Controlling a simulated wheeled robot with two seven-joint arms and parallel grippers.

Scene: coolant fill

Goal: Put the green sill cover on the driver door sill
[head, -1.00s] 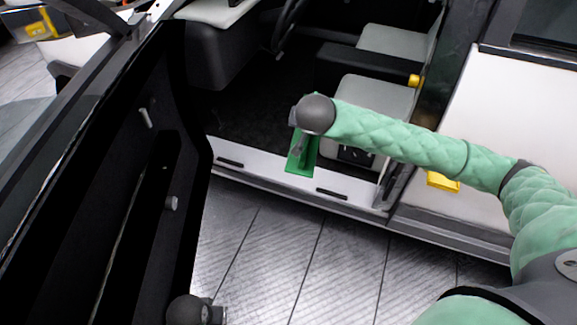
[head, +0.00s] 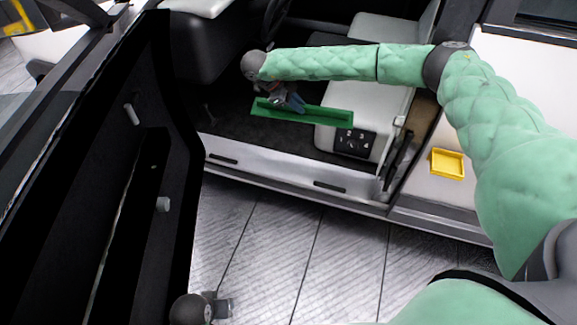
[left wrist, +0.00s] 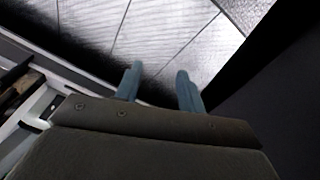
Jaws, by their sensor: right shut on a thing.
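The green sill cover (head: 325,115) is a long, shallow strip, held lengthwise inside the driver door opening. In the head view it appears above the dark car floor, on the cabin side of the sill. My right gripper (head: 294,103) is shut on it, left of its middle. The white driver door sill (head: 270,168) runs along the bottom of the opening, bare, with two dark slots. My left gripper (head: 222,305) is low by the open door; in the left wrist view its two blue fingers (left wrist: 157,85) are apart with nothing between them.
The open black door (head: 100,190) stands on the left. The light seat (head: 365,110) is just right of the cover, with a dark switch panel (head: 354,142) on its base. A yellow tray (head: 447,163) is at the right. Grey tiled floor lies in front.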

